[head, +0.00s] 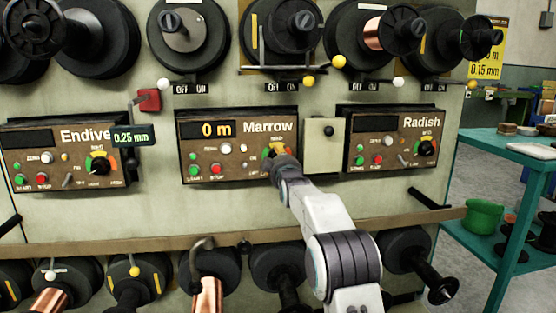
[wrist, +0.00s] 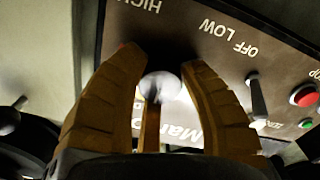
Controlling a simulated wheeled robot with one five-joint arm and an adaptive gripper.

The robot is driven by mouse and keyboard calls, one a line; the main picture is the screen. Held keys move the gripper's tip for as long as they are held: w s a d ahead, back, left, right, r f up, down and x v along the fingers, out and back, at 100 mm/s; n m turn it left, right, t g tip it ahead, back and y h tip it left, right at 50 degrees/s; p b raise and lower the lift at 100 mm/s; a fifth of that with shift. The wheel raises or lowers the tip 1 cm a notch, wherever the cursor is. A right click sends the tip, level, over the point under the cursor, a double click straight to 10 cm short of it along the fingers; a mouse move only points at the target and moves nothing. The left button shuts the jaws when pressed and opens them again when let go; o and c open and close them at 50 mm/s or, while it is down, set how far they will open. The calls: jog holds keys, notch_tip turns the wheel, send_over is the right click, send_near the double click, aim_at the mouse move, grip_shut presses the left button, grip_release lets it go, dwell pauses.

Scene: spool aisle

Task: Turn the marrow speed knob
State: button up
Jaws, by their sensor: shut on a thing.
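The panel lettering "HIGH", "LOW" and "OFF" appears upside down beside the fingers.
The Endive box (head: 75,170) is left and the Radish box (head: 382,160) right. A pale plate (head: 321,153) with a small black knob sits close right of my gripper. Spools line the rows above and below. A teal table (head: 500,143) stands at right.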

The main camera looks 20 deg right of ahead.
jog(key=shift+n, duration=0.3)
jog(key=n+p, duration=0.1)
jog(key=n, duration=0.2)
jog(key=shift+r, duration=0.1)
jog(key=n, duration=0.3)
jog(key=shift+n, duration=0.4)
jog(key=n, duration=0.4)
jog(key=shift+n, duration=2.1)
jog(key=o, duration=1.2)
